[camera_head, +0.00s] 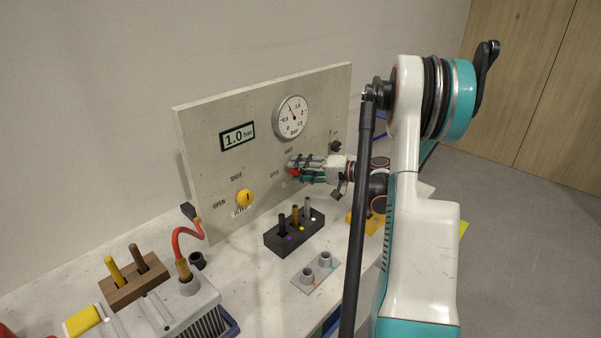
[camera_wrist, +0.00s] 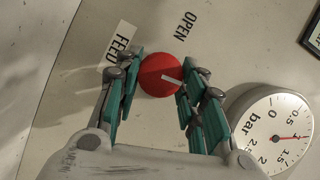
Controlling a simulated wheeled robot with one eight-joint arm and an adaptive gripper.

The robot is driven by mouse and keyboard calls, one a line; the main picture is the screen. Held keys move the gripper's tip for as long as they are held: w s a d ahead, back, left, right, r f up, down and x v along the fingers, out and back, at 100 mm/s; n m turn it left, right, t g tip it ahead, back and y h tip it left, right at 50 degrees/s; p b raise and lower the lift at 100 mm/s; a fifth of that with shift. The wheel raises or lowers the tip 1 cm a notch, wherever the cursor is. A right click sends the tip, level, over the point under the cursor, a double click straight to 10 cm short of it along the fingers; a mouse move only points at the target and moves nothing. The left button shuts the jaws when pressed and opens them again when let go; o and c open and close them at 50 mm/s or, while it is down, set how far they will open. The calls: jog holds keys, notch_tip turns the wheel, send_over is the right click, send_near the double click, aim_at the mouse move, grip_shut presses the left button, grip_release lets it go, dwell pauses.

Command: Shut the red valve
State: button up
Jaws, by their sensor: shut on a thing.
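The red valve (camera_wrist: 158,76) is a round red knob with a white pointer mark on the upright panel. My gripper (camera_wrist: 156,84) is shut on it, with teal fingers on both sides of the knob in the wrist view. The white mark points to the right in that view, not directly at the "OPEN" label (camera_wrist: 187,27). A "FEED" label (camera_wrist: 117,45) sits left of the knob. In the head view my gripper (camera_head: 297,169) reaches the panel from the right and hides most of the red knob.
A yellow knob (camera_head: 244,198) is on the left of the panel (camera_head: 217,165). A dial gauge (camera_head: 291,117) and a display reading 1.0 bar (camera_head: 238,136) are above. Below stand a black holder (camera_head: 287,241) with several pegs and a grey two-socket plate (camera_head: 314,273).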

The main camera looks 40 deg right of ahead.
jog(key=shift+f+m+y, duration=0.1)
jog(key=shift+m+y, duration=0.2)
jog(key=shift+m, duration=0.2)
dwell(0.3)
jog(key=o, duration=1)
jog(key=shift+o, duration=0.2)
jog(key=shift+s+d, duration=0.1)
jog(key=v, duration=1.1)
jog(key=shift+s, duration=0.45)
jog(key=shift+d+f, duration=0.1)
